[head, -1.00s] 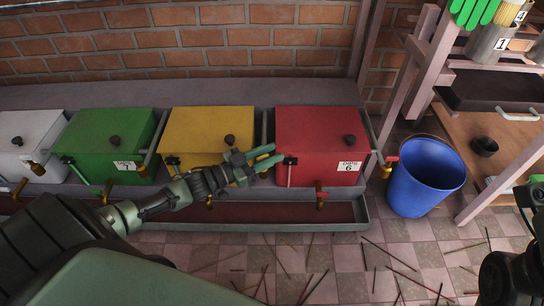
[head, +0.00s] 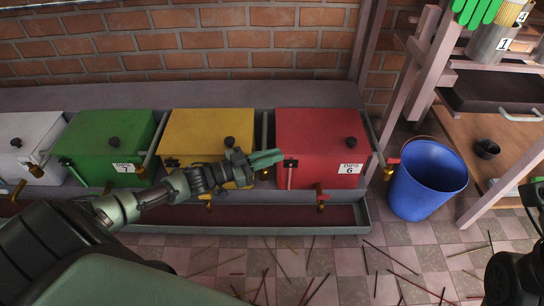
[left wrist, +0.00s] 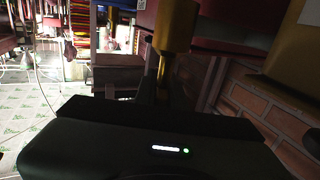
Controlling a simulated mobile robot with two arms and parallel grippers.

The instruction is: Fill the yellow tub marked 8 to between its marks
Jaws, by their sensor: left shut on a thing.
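The yellow tub (head: 205,127) stands between the green and red tubs, with a dark knob on its lid. My left arm crosses its front, so its number label and level marks are hidden, and I cannot read its level. My left gripper (head: 268,158) is at the tub's right front corner, beside the pipe between the yellow and red tubs. Its fingers are shut, apparently on the brass tap there, which they mostly hide. In the left wrist view a brass piece (left wrist: 177,28) runs down to the dark gripper.
The green tub marked 7 (head: 105,138) and red tub marked 6 (head: 320,135) flank the yellow one. A trough (head: 300,222) runs below them. A blue bucket (head: 425,180) stands at right beside a wooden rack (head: 420,75). Thin sticks litter the tiled floor.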

